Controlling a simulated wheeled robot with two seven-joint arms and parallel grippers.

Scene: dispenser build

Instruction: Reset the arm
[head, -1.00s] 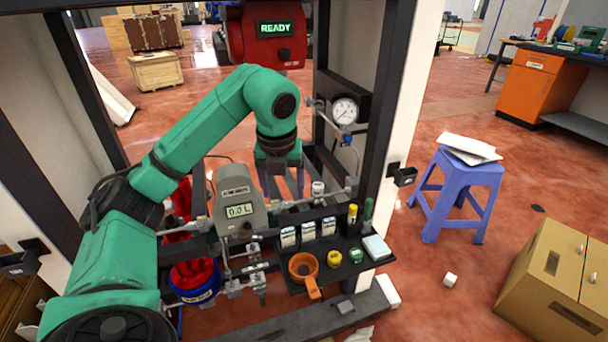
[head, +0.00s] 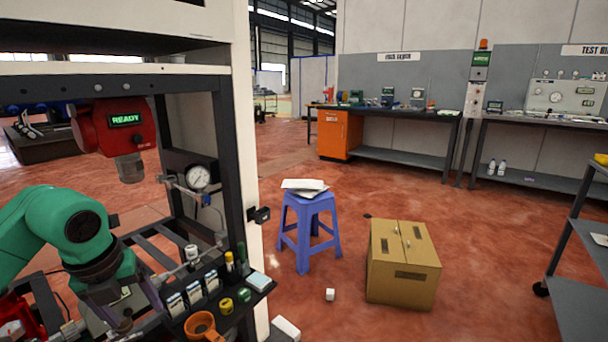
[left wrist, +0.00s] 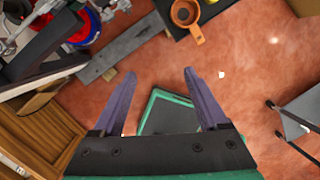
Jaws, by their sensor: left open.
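My left arm is green and comes in from the left in the head view. Its gripper (head: 121,314) points down inside the dispenser frame, left of the small black shelf; its tips are partly hidden among the fittings. In the left wrist view the two purple-grey fingers (left wrist: 160,88) stand wide apart with nothing between them, above the red floor. The dispenser frame (head: 229,150) holds a red unit (head: 90,128) with a green READY display and a round gauge (head: 199,178). My right gripper is in neither view.
The black shelf (head: 234,318) carries an orange ring-shaped holder (head: 199,325), small white boxes and coloured caps. A grey cart (head: 580,300) is at right. Open floor lies between.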

